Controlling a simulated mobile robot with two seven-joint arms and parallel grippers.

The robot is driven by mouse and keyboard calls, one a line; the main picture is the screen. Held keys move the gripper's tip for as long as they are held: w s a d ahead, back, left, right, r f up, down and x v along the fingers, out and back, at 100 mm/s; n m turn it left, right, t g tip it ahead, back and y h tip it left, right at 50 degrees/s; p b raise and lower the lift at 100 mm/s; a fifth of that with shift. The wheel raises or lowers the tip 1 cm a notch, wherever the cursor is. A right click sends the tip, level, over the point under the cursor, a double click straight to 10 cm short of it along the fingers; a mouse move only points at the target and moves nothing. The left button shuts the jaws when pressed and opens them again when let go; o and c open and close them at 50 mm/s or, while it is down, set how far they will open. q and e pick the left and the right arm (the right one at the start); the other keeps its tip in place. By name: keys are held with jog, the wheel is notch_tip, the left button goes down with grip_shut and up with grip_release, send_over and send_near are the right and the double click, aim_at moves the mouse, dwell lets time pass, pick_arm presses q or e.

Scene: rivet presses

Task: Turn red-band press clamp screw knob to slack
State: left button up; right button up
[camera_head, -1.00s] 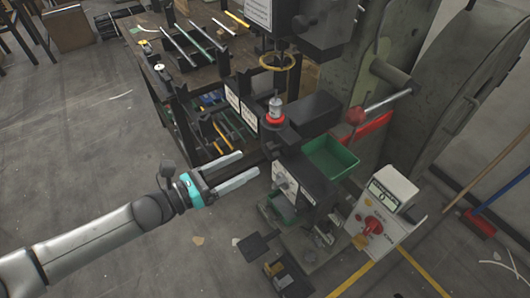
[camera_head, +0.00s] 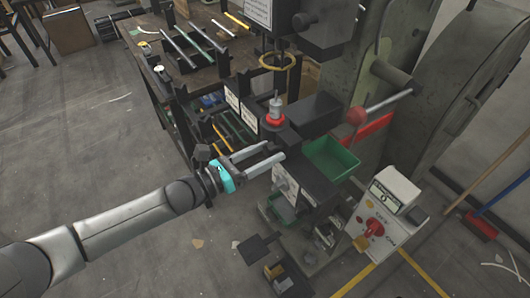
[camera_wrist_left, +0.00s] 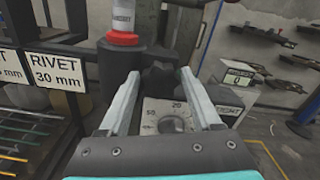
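The red-band press (camera_head: 274,122) stands in the middle of the head view, with a red ring around its metal post. In the left wrist view the red band (camera_wrist_left: 123,38) is at upper left. A black lobed knob (camera_wrist_left: 159,80), which looks like the clamp screw knob, shows ahead between my left fingertips. My left gripper (camera_head: 273,151) is open, its fingers pointing at the press just below the red band. In the left wrist view the gripper (camera_wrist_left: 160,75) has a finger on either side of the knob; I cannot tell whether they touch it. My right gripper is not in view.
A white dial panel (camera_wrist_left: 153,106) sits below the knob. A green bin (camera_head: 330,158) and a red-ball lever (camera_head: 356,115) are right of the press. A control box (camera_head: 388,222) stands at lower right. A rack with rivet labels (camera_wrist_left: 52,67) is left. Open floor lies at left.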

pick_arm(q)
grip_shut()
dwell(0.3)
